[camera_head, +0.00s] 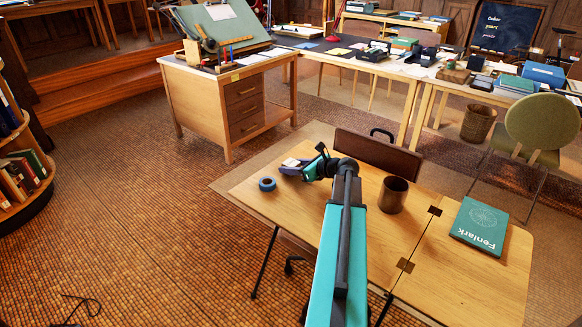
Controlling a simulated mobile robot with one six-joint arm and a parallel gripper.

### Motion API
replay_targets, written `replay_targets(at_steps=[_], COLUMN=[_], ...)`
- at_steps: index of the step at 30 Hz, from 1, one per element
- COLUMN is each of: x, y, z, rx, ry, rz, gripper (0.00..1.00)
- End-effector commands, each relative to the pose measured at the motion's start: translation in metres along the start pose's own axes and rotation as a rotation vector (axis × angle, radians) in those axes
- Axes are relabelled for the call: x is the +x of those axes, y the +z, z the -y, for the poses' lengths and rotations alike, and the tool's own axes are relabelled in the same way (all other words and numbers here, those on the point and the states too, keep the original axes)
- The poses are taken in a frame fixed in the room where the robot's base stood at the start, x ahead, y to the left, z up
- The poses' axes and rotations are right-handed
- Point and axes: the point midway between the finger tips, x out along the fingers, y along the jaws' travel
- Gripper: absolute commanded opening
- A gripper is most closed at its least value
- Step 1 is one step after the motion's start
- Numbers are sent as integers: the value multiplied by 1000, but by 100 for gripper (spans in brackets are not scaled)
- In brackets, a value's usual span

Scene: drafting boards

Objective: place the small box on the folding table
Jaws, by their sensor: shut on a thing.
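The folding table (470,276) is a pale wooden top with dark hinges, in the near right of the head view. My teal and black arm reaches over it from the bottom. My gripper (303,168) is over the far left part of the top, seen small and partly hidden by its own wrist. It is shut on a small box (291,163), dark blue with a whitish top. I cannot tell whether the box touches the tabletop or is just above it.
A blue tape roll (267,184) lies left of the gripper. A brown cup (393,194) stands right of the arm, and a green book (480,226) lies on the right leaf. A brown case (377,152) stands behind the table. Front left tabletop is clear.

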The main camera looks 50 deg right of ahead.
Motion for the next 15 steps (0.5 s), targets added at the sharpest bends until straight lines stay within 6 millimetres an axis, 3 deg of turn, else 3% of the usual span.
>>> replay_targets(at_steps=[1, 2, 5, 15], x=[0, 0, 0, 0], y=[-1, -1, -1, 0], z=[0, 0, 0, 0], rx=[0, 0, 0, 0], ry=[0, 0, 0, 0], rz=[0, 0, 0, 0], gripper=[17, 44, 59, 59])
